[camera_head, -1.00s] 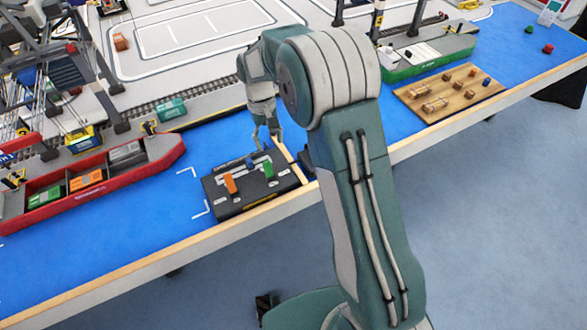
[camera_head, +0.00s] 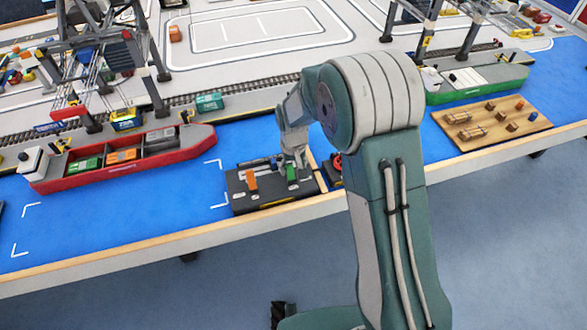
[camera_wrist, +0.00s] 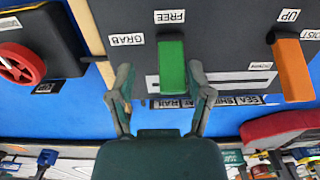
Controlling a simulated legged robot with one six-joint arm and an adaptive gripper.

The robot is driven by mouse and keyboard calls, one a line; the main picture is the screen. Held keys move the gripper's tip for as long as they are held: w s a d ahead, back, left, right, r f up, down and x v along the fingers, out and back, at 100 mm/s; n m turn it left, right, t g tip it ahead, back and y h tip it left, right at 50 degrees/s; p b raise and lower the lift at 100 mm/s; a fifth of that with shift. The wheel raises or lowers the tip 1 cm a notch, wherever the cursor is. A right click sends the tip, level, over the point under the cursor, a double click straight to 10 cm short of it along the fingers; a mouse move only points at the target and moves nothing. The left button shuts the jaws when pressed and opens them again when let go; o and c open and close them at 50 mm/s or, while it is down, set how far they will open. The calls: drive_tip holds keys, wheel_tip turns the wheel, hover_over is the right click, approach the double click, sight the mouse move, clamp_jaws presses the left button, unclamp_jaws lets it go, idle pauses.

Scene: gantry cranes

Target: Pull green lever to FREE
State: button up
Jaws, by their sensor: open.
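The green lever (camera_head: 291,173) stands on the right part of a dark control box (camera_head: 270,200) near the table's front edge. In the wrist view the green lever (camera_wrist: 172,65) appears between my two open fingertips, closer to the right finger. My gripper (camera_wrist: 160,82) is open and holds nothing. I cannot tell whether a finger touches the lever. The FREE label (camera_wrist: 170,16) is above the lever in the wrist view, and the GRAB label (camera_wrist: 127,40) is to its upper left. In the head view my gripper (camera_head: 293,160) is just behind the lever, partly hidden.
An orange lever (camera_head: 251,182) with an UP label (camera_wrist: 289,15) is beside the green one. A red wheel (camera_wrist: 18,62) is on a neighbouring dark box. A red ship (camera_head: 130,160) lies left, a green ship (camera_head: 480,82) and wooden board (camera_head: 492,122) right.

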sight(291, 178)
drive_tip(key=shift+a+f, duration=0.3)
drive_tip(key=shift+f, duration=0.05)
drive_tip(key=shift+a+f, duration=0.2)
drive_tip(key=shift+a, duration=0.45)
drive_tip(key=shift+d, duration=0.55)
clamp_jaws()
drive_tip(key=shift+a, duration=0.15)
drive_tip(key=shift+s, duration=0.15)
drive_tip(key=t, duration=0.1)
drive_tip(key=s+t+y, duration=0.1)
drive_tip(key=t, duration=0.3)
drive_tip(key=shift+s+d+r+y, duration=0.2)
drive_tip(key=shift+s+d+y, duration=0.05)
drive_tip(key=shift+d+y, duration=0.05)
drive_tip(key=shift+s+d+f+t+y, duration=0.1)
drive_tip(key=shift+s+t+y, duration=0.15)
drive_tip(key=shift+t, duration=0.65)
drive_tip(key=shift+s+f+t+y, duration=0.1)
drive_tip(key=shift+s+t+y, duration=0.15)
drive_tip(key=shift+t, duration=0.65)
drive_tip(key=shift+s+d+t+y, duration=0.1)
drive_tip(key=shift+s+t+y, duration=0.15)
drive_tip(key=shift+t, duration=0.65)
drive_tip(key=shift+s, duration=0.1)
